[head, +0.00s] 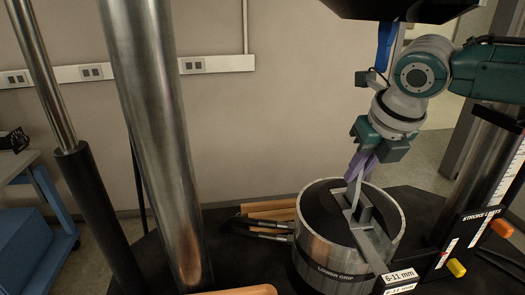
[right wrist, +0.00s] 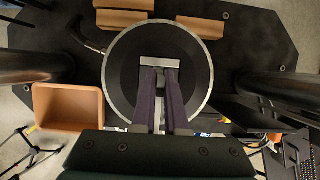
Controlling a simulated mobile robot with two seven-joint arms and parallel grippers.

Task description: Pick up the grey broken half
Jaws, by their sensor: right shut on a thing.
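My right gripper (head: 361,168), with purple fingers, points down over the round metal lower grip (head: 325,262). It is shut on the grey broken half (head: 356,194), a thin light-grey piece that shows below the fingertips. The piece's lower end is at the grip's dark central opening; I cannot tell whether it is still between the jaws. In the right wrist view the two fingers (right wrist: 161,95) reach over the middle of the round grip (right wrist: 118,85), and the piece is mostly hidden between them. My left gripper is not in view.
Tall steel columns (head: 160,130) stand left of the grip, and a dark post with a stroke-limits scale (head: 478,218) stands right. Orange-brown blocks (head: 268,207) lie behind the grip. An orange-brown open bin (right wrist: 68,105) is left in the wrist view. A dark crosshead hangs above.

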